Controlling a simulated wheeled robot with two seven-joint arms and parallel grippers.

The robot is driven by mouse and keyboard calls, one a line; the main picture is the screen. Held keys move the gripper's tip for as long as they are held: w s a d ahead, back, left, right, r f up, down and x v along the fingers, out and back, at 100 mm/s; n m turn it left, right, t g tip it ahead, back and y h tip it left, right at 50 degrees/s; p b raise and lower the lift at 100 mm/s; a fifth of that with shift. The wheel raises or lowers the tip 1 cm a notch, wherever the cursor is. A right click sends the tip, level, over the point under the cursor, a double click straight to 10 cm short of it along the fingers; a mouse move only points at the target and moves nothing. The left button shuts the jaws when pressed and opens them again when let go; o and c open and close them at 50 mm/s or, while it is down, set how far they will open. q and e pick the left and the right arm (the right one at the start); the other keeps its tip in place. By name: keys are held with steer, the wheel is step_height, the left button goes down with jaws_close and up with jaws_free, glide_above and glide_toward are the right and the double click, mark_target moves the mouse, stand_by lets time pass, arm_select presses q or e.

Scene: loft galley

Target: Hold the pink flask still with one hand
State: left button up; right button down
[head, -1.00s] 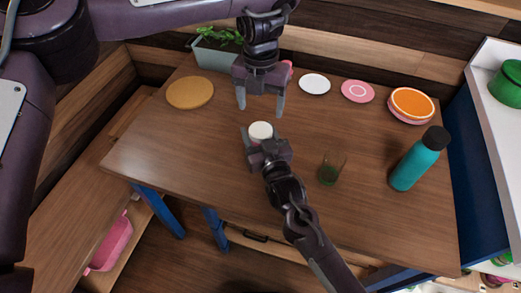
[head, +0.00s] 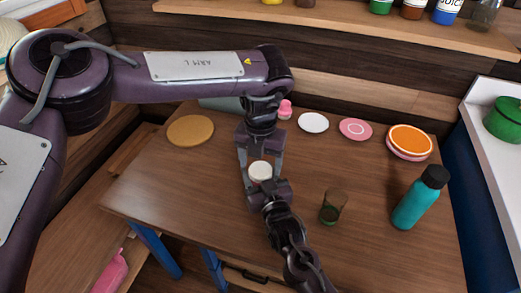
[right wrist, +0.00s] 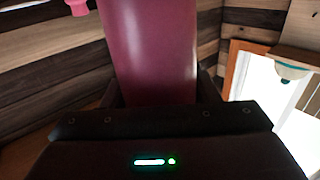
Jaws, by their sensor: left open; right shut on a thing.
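The pink flask (right wrist: 150,50) shows in the right wrist view as a tall magenta cylinder, upright between my right gripper's fingers. In the head view only its round white lid (head: 260,169) shows clearly; its body is mostly hidden by my grippers. My right gripper (head: 261,183) is shut on the flask from the near side. My left gripper (head: 260,164) points down from above, open, with one finger on each side of the white lid. I cannot tell whether its fingers touch the lid.
A dark green glass (head: 333,207) and a teal bottle (head: 411,200) stand to the right on the wooden table. Behind are a round cork mat (head: 190,130), a small pink object (head: 285,109), a white plate (head: 313,122), a pink plate (head: 355,129) and an orange-topped plate stack (head: 410,139).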

arm_select(q)
steer(key=shift+f, duration=0.85)
steer(key=shift+c, duration=0.4)
steer(key=c, duration=0.9)
steer(key=n, duration=0.5)
steer(key=shift+n, duration=0.3)
steer(key=n, duration=1)
steer(key=shift+r, duration=0.1)
